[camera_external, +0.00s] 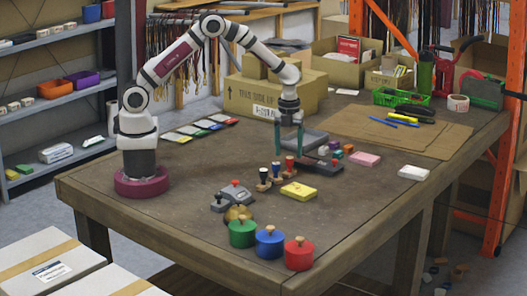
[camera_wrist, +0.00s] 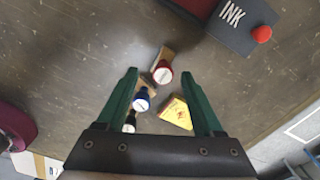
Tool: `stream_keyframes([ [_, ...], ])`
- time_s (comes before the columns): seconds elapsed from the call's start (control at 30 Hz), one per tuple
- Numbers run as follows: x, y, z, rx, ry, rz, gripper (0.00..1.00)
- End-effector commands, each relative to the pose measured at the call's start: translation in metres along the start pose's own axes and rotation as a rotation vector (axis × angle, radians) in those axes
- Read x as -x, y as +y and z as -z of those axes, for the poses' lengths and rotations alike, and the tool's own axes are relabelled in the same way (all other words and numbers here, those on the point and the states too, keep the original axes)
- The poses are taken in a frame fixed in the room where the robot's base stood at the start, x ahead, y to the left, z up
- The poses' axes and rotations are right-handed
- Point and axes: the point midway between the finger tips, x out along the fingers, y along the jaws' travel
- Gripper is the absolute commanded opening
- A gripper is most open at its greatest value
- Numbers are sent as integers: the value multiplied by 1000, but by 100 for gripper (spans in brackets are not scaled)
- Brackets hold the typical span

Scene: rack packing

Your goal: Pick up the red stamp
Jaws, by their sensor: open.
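The red stamp (camera_external: 289,165) stands on the table at the far end of a short row with a blue-topped stamp (camera_external: 276,171) and a black-topped stamp (camera_external: 263,178). In the wrist view, the red stamp (camera_wrist: 163,74) has a round red knob with a white top and a wooden base, and appears between the fingertips. My gripper (camera_external: 289,152) points down above the stamps, its green fingers spread and empty. The blue stamp (camera_wrist: 141,100) and black stamp (camera_wrist: 129,122) show near the left finger in the wrist view.
A yellow block (camera_external: 299,191) lies close in front of the row. A dark ink pad (camera_wrist: 236,22) with a red knob is beside the red stamp. Green (camera_external: 243,233), blue (camera_external: 270,243) and red (camera_external: 299,254) pots line the near edge. Bare table lies left of the stamps.

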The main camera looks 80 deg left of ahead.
Motion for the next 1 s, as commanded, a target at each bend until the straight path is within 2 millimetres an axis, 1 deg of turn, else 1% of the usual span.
stream_keyframes([
  [0.03, -11, -1, 2, -1, 2, -3, 69],
  [0.1, -26, -4, 4, -1, 1, -4, 69],
  [0.2, -41, -4, 3, 0, 1, -3, 69],
  [0.3, -46, -5, 3, 1, 0, 0, 69],
  [0.47, -46, -5, 3, 1, 0, 0, 69],
  [0.5, -46, -5, 3, 1, 0, 0, 61],
  [0.57, -46, -5, 3, 1, 0, 0, 51],
  [0.6, -46, -5, 3, 1, 0, 0, 43],
  [0.67, -46, -5, 3, 0, 0, 0, 33],
  [0.7, -46, -5, 3, 0, 0, -1, 25],
  [0.83, -46, -4, 3, 0, 0, -1, 2],
  [0.87, -46, -4, 3, 0, 0, -1, 0],
  [1.0, -46, -4, 3, 0, 0, -1, 0],
])
